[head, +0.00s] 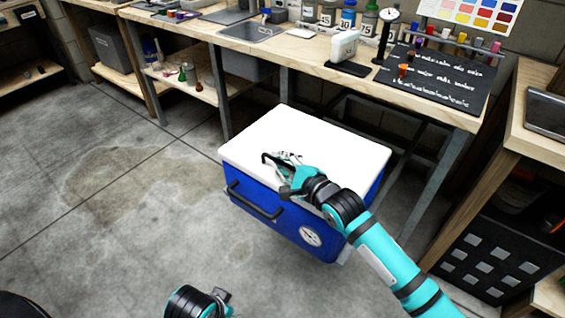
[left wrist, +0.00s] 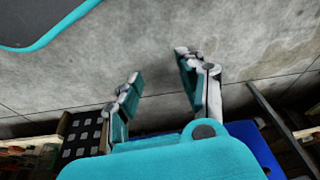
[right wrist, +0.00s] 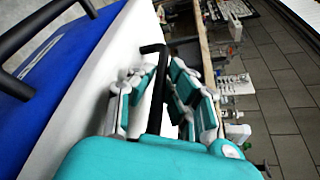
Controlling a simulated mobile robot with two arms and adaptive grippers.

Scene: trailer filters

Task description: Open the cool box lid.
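The cool box (head: 275,206) is blue with a white lid (head: 285,133) and stands on the floor in front of the workbench. The lid lies flat and closed on it. A black bar handle (head: 250,203) is on its front. My right gripper (head: 278,160) is low over the lid. In the right wrist view a black bar (right wrist: 155,100) runs between the partly closed fingers of this gripper (right wrist: 162,85); whether they press on it is unclear. My left gripper (left wrist: 158,82) is open and empty above the floor; only part of its arm shows in the head view.
The wooden workbench (head: 225,38) is behind the box, with bottles, a white device (head: 345,45) and a dark board (head: 435,80). A black crate (head: 490,262) stands under the right-hand table. The concrete floor (head: 120,230) left of the box is clear.

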